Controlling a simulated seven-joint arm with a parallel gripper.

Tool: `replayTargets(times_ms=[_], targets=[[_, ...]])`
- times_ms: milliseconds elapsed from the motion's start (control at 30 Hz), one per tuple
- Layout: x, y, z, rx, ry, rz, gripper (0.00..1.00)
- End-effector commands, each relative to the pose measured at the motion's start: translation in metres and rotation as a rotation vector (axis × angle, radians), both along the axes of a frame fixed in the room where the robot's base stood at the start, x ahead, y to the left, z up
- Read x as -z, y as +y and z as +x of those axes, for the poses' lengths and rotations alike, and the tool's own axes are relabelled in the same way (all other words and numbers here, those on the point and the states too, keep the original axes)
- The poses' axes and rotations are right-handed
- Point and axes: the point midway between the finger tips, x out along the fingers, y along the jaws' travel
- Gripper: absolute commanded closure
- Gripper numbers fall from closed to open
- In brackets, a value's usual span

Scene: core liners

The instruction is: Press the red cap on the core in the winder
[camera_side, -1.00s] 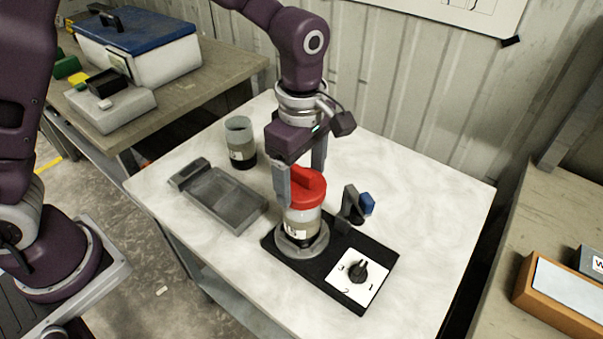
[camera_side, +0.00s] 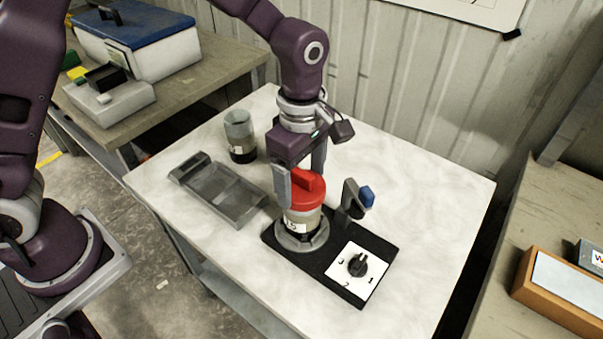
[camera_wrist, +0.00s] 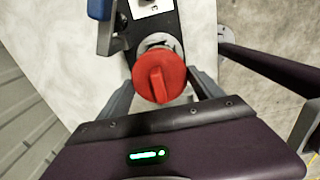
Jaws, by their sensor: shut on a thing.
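The red cap (camera_side: 305,192), with a raised ridge across its top, is on the upper end of the core (camera_side: 302,219), a clear cylinder with a white label. The core stands upright in the round grey holder of the winder (camera_side: 325,262), which has a black base. My gripper (camera_side: 300,180) points down from above and is shut on the red cap, one finger on either side. In the wrist view the cap (camera_wrist: 158,76) lies between the fingers and hides most of the core. Whether the cap is fully seated cannot be told.
The winder carries a dial plate (camera_side: 373,288) with a black knob and an upright bracket with a blue part (camera_side: 366,197). A second clear cylinder (camera_side: 240,136) stands behind left. A grey tray (camera_side: 222,196) lies left of the winder. The table's right side is clear.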

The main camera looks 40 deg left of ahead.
Motion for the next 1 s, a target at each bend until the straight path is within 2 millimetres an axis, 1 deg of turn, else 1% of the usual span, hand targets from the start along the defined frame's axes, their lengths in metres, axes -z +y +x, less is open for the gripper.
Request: replayTargets(times_ms=[267, 300, 400, 767, 1000], targets=[[0.0, 0.0, 0.0, 0.0, 0.001, 0.001, 0.57], [0.0, 0.0, 0.0, 0.0, 0.001, 0.001, 0.19], [0.0, 0.0, 0.0, 0.0, 0.001, 0.001, 0.0], [-0.001, 0.0, 0.0, 0.0, 0.001, 0.0, 0.0], [-0.018, 0.0, 0.0, 0.001, -0.001, 0.0, 0.0]])
